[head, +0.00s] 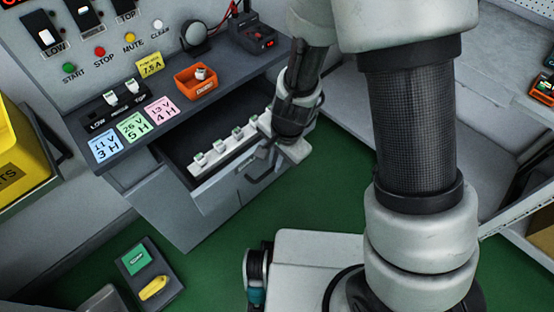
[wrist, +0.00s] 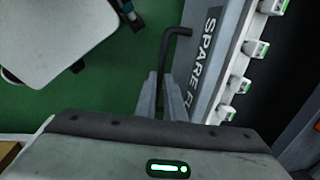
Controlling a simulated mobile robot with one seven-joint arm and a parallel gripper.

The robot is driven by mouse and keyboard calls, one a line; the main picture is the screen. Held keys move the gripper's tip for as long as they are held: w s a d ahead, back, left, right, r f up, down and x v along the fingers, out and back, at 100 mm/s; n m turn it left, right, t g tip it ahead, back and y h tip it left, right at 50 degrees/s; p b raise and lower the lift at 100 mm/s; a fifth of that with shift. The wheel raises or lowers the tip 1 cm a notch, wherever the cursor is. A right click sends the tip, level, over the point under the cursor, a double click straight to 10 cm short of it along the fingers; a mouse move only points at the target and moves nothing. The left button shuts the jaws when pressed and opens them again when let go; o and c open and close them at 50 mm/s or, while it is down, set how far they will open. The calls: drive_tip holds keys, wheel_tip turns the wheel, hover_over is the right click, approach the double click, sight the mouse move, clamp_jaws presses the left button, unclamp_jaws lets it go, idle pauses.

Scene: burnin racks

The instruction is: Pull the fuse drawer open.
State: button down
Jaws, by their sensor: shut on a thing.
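The fuse drawer (head: 215,190) stands out from the grey bench, open, with its dark inside showing. A white strip of fuses (head: 225,150) lies in it. In the wrist view, the drawer front (wrist: 205,65) carries lettering that begins "SPARE F"; the rest is hidden. The black bar handle (head: 262,178) sits on the drawer front, and it also shows in the wrist view (wrist: 172,45). My gripper (head: 268,153) is at the handle, with its two fingers (wrist: 163,95) shut on the bar, one on each side.
An orange tray (head: 196,82) and coloured label cards (head: 132,127) lie on the bench top above the drawer. A yellow bin (head: 22,155) is at the left. A dark pad with green and yellow items (head: 150,272) lies lower left. Green floor (head: 290,200) is clear before the drawer.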

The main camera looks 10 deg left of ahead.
idle(0.4)
drive_tip(key=c, duration=1.8)
unclamp_jaws()
drive_tip(key=shift+c, duration=0.2)
wheel_tip(320, 180, up, 17)
drive_tip(key=s+d+p, duration=0.2)
drive_tip(key=p, duration=0.5)
drive_tip(key=shift+d+p, duration=0.25)
drive_tip(key=shift+p, duration=0.1)
drive_tip(key=shift+s, duration=0.1)
drive_tip(key=d+r+n+t+y+p, duration=0.1)
drive_tip(key=d+r+n+p, duration=0.15)
drive_tip(key=r, duration=0.55)
drive_tip(key=d+r+n+t+p, duration=0.1)
drive_tip(key=d+r, duration=0.2)
drive_tip(key=r, duration=0.4)
drive_tip(key=s+d+r+n+t+h+p, duration=0.1)
drive_tip(key=s+d+r+n+p, duration=0.1)
drive_tip(key=s+d+r, duration=0.2)
drive_tip(key=s+d+r+n+t+h+p, duration=0.1)
drive_tip(key=s+d+r, duration=0.3)
drive_tip(key=r, duration=0.6)
drive_tip(key=d+n, duration=0.1)
drive_tip(key=d, duration=0.1)
drive_tip(key=shift+d+h+p, duration=0.3)
drive_tip(key=shift+d+p, duration=0.05)
